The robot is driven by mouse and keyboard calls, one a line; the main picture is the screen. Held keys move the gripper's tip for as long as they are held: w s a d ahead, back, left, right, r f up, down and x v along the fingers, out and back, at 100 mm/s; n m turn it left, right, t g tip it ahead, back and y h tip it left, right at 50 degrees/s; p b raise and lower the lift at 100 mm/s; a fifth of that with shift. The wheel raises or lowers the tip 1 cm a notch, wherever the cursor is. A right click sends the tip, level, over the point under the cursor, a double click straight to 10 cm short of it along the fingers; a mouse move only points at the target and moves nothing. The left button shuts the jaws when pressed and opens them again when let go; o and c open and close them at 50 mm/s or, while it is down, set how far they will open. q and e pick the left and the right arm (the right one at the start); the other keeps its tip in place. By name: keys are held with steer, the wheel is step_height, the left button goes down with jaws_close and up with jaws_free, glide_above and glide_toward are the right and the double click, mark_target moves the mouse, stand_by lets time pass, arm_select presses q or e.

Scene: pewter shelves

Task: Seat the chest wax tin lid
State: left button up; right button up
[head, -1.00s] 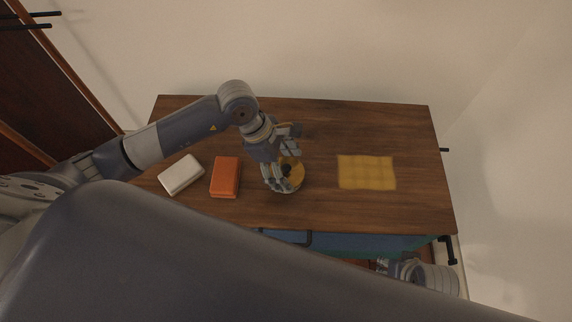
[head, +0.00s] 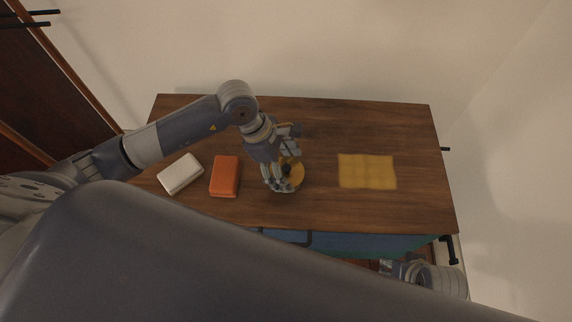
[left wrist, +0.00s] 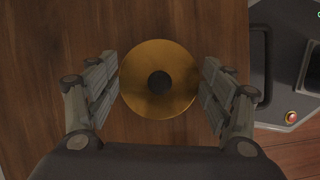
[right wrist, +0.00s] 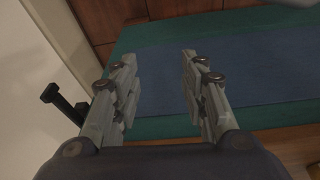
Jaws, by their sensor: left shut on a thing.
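The round golden lid (left wrist: 160,80) with a dark central knob is between the two fingers of my left gripper (left wrist: 161,72), which is shut on its rim. In the head view the lid (head: 297,174) is partly hidden by my left gripper (head: 280,176), over the front middle of the wooden top. A tin body under the lid is hidden, so I cannot tell whether the lid rests on one. My right gripper (right wrist: 159,62) is open and empty, low beyond the front right of the top.
On the wooden top (head: 330,120) lie an orange block (head: 225,176) and a white block (head: 181,174), left of the lid. A yellow quilted cloth (head: 367,171) lies at right. Wood between lid and cloth is clear. A blue and teal surface (right wrist: 260,75) lies beyond my right gripper.

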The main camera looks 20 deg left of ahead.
steer(key=shift+r, duration=0.25)
steer(key=shift+w+f, duration=0.1)
steer(key=shift+w, duration=0.05)
stand_by(0.4)
steer(key=shift+r, duration=0.25)
arm_select(q)
steer(key=shift+f, duration=0.1)
arm_select(e)
steer(key=shift+r, duration=0.4)
steer(key=shift+r, duration=0.2)
